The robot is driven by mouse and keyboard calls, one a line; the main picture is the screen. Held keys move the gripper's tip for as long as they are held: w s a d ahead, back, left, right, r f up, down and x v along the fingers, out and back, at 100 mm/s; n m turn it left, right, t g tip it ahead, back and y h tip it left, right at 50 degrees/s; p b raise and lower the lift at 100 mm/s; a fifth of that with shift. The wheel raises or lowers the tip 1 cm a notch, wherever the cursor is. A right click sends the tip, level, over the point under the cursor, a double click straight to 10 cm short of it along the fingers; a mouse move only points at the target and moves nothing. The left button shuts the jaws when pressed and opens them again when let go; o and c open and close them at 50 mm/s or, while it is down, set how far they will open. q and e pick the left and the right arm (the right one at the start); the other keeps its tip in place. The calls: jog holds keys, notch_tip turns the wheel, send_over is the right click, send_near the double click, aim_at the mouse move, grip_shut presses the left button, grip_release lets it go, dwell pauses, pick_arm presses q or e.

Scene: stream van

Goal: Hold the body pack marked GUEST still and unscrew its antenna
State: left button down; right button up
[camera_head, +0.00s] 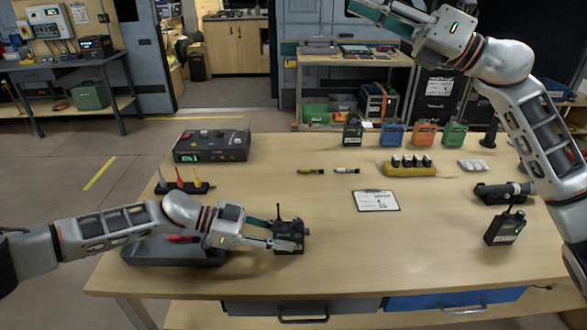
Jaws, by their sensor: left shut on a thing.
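A dark body pack (289,239) with a short upright antenna stands near the front middle of the table. My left gripper (272,233) is shut on it, with its fingers reaching in from the left. Any marking on this pack is too small to read. Another dark body pack (505,229) with an antenna stands at the right, apart from both grippers; its marking is also unreadable. My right gripper (383,16) is high at the top edge, far from the held pack. Its fingers are partly cut off by the frame, and no held thing shows.
Black, blue (391,135), orange (424,135) and green packs line the back edge. A yellow holder (408,170), a clipboard (377,201) and two small markers lie mid-table. A dark tray (175,253) lies under my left arm. The front middle is clear.

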jog(key=s+a+f+n+g+h, duration=0.2)
jog(key=s+a+f+n+g, duration=0.15)
jog(key=a, duration=0.45)
jog(key=n+g+h, duration=0.2)
jog(key=g+h, duration=0.1)
jog(key=h, duration=0.2)
send_over(279, 220)
notch_tip(279, 220, down, 11)
jog(key=f+h, duration=0.3)
jog(key=f, duration=0.5)
jog(key=f+h, duration=0.3)
jog(key=f, duration=0.5)
jog(key=f+h, duration=0.4)
jog(key=f, duration=0.5)
jog(key=shift+w+n, duration=0.2)
jog(key=shift+n, duration=0.05)
grip_shut()
